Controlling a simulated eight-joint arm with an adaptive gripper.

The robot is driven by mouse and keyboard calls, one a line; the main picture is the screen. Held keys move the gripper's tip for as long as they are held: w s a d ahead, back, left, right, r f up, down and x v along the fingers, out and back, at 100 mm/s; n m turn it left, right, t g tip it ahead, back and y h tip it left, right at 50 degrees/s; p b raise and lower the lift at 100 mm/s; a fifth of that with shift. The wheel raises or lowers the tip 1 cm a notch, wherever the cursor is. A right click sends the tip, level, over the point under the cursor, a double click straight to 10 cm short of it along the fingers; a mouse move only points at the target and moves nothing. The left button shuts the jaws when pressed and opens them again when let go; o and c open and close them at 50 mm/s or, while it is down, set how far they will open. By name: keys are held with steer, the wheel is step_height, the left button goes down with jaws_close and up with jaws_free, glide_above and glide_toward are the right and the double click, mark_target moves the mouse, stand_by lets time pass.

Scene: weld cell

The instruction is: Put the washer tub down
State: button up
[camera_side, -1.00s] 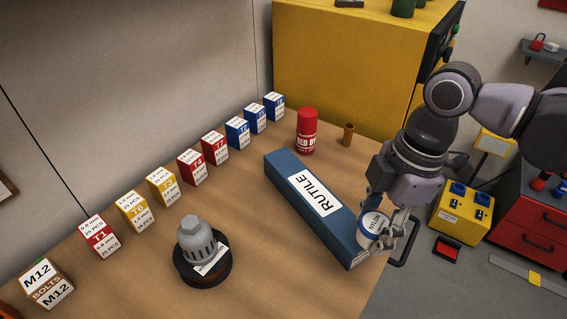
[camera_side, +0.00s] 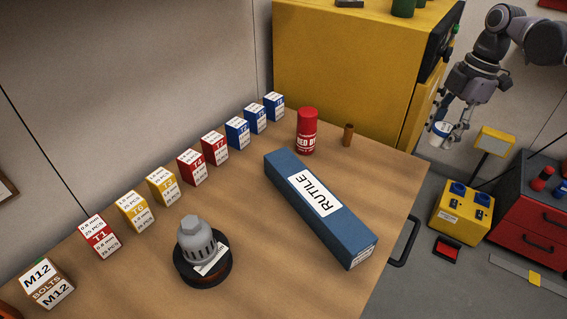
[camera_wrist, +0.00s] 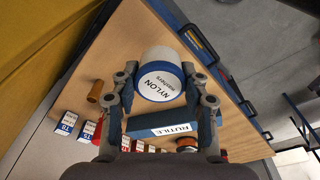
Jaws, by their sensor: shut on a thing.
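The washer tub (camera_side: 440,129) is a small white tub with a blue band. In the wrist view the tub (camera_wrist: 160,77) shows a lid lettered NYLON washers. My gripper (camera_side: 447,127) is shut on the tub, one finger on each side, and holds it in the air. In the side view it is at the right, past the bench's right edge, near the yellow cabinet. In the wrist view the gripper's fingers (camera_wrist: 160,88) flank the tub, with the bench behind it.
The wooden bench (camera_side: 270,220) holds a blue RUTILE box (camera_side: 290,185), a red can (camera_side: 307,132), a brown cylinder (camera_side: 348,135), a grey domed object (camera_side: 198,240) and a row of small boxes. A yellow cabinet (camera_side: 345,60) stands behind. The bench's right corner is clear.

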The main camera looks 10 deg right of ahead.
steer(key=shift+w+d, duration=0.25)
steer(key=shift+d, duration=0.35)
steer(key=shift+w+d, duration=0.2)
steer(key=shift+d, duration=0.35)
steer(key=shift+w+a+f, duration=0.15)
steer(key=shift+a+f, duration=0.05)
steer(key=shift+f, duration=0.1)
glide_above(381, 172)
steer(key=f, duration=0.4)
steer(key=d+f, duration=0.1)
steer(key=f, duration=0.1)
steer(key=shift+f, duration=0.2)
steer(key=shift+w+a+f, duration=0.1)
steer(key=shift+a+f, duration=0.1)
steer(key=shift+f, duration=1.85)
steer(key=o, duration=1.1)
steer(key=shift+f, duration=0.15)
steer(key=shift+o, duration=0.2)
